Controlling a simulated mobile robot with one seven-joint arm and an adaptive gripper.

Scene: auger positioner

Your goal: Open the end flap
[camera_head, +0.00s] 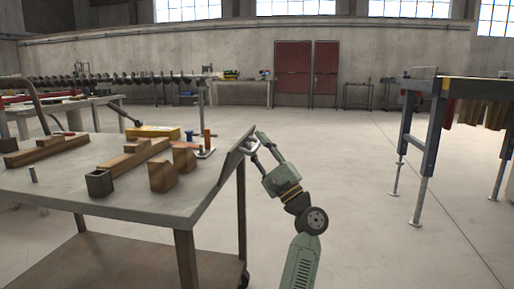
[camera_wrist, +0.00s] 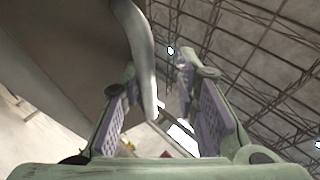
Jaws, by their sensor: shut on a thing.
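The end flap (camera_head: 236,155) is a grey panel at the right end of the grey worktable (camera_head: 60,185). It slants up and to the right from the table's end. The exact finger contact is hard to see.
A lower shelf (camera_head: 110,265) is beneath. A tall grey stand (camera_head: 432,110) is at right. The floor between is clear.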

